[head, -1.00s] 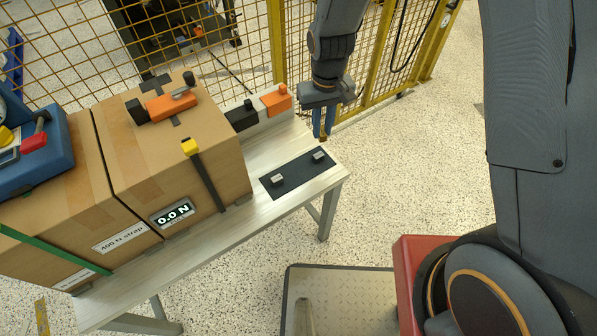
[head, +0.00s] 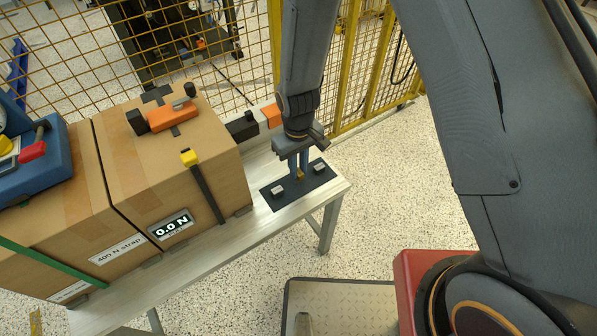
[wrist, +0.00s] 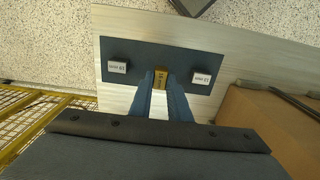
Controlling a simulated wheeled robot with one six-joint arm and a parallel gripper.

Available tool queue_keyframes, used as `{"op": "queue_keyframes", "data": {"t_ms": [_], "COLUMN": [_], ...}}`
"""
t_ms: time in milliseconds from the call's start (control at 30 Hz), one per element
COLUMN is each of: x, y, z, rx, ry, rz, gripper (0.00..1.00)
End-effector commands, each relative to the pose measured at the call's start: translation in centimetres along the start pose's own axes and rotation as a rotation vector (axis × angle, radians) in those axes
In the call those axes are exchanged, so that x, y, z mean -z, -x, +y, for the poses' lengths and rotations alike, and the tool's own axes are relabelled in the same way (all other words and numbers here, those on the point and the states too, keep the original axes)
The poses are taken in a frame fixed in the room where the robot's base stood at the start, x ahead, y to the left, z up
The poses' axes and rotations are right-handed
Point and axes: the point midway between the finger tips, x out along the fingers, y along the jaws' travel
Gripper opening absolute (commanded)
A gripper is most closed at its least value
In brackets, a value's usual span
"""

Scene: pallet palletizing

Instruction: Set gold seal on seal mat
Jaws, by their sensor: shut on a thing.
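The gold seal (wrist: 161,79) is between the blue fingertips of my gripper (wrist: 160,84) in the wrist view. My gripper (head: 299,174) is shut on it, and the seal (head: 300,175) shows small and gold at the fingertips in the head view. The dark seal mat (head: 270,197) lies on the bench's right end. The seal is over the middle of the mat, between two small silver blocks. I cannot tell whether it touches the mat. In the wrist view the mat (wrist: 140,54) shows a silver block on each side, at left (wrist: 117,67) and right (wrist: 201,78).
A cardboard box (head: 150,175) with an orange tool (head: 172,116) on top stands left of the mat. An orange and black item (head: 243,128) sits behind the mat. A yellow mesh fence (head: 345,90) stands behind the bench (head: 215,240).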

Motion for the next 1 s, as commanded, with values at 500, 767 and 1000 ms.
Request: {"op": "queue_keyframes", "data": {"t_ms": [500,767,1000], "x": [0.0,0.0,0.0], "y": [-2.6,-2.8,-2.8], "z": [0.0,0.0,0.0], "rx": [0.0,0.0,0.0], "ry": [0.0,0.0,0.0], "rz": [0.0,0.0,0.0], "gripper": [0.0,0.35,0.35]}}
